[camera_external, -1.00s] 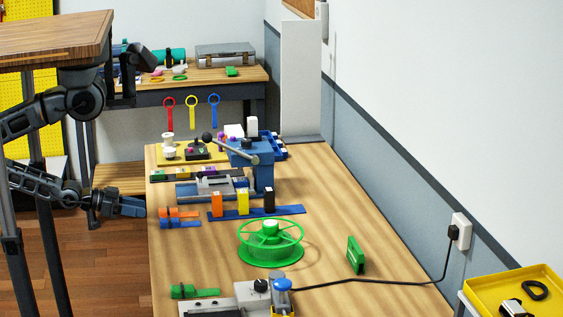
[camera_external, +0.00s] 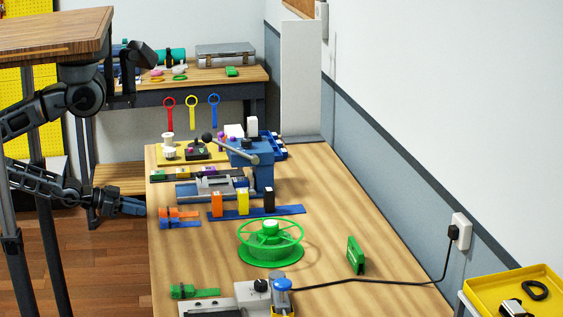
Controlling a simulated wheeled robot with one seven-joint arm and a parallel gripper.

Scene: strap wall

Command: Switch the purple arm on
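I cannot clearly make out a purple arm. Small purple spots show by a dark knobbed device (camera_external: 197,150) on a yellow plate at the bench's far left, and near the blue press-like fixture (camera_external: 264,172). Which of them is the task's arm is too small to tell. My gripper (camera_external: 134,206) hangs just off the bench's left edge, left of the orange and blue clips, apart from the purple spots. Its fingers are dark blue and small in view. I cannot see whether they are parted, and no held object shows.
The wooden bench (camera_external: 335,205) holds a blue strip (camera_external: 285,210) with orange, yellow and black blocks, a green handwheel (camera_external: 270,254), a green block (camera_external: 356,255) and a grey device at the front. The bench's right middle is mostly clear. A black cable (camera_external: 380,281) crosses the front right.

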